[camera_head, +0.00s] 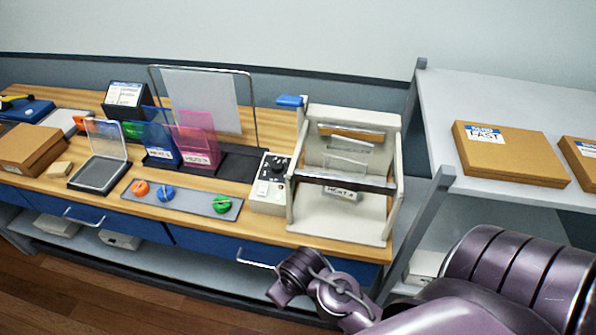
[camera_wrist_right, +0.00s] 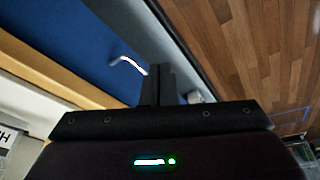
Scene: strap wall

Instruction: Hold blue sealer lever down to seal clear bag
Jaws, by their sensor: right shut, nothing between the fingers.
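The white sealer (camera_head: 393,167) stands on the wooden bench in the head view, with a dark bar across its front. Its blue lever (camera_head: 289,101) sticks up at the top left of the frame, in a raised position. A clear bag (camera_head: 346,166) hangs inside the frame, behind the bar. My right arm comes in at the lower right, below and in front of the bench edge, apart from the lever. My right gripper (camera_wrist_right: 158,85) is shut and empty in the wrist view, near the blue drawer front. My left gripper is not in view.
A control box (camera_head: 270,185) with a knob stands left of the sealer. A grey strip (camera_head: 182,199) with coloured knobs lies farther left. A grey shelf (camera_head: 500,95) with cardboard boxes (camera_head: 510,153) stands at the right. Drawer handles (camera_head: 255,260) stick out below the bench.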

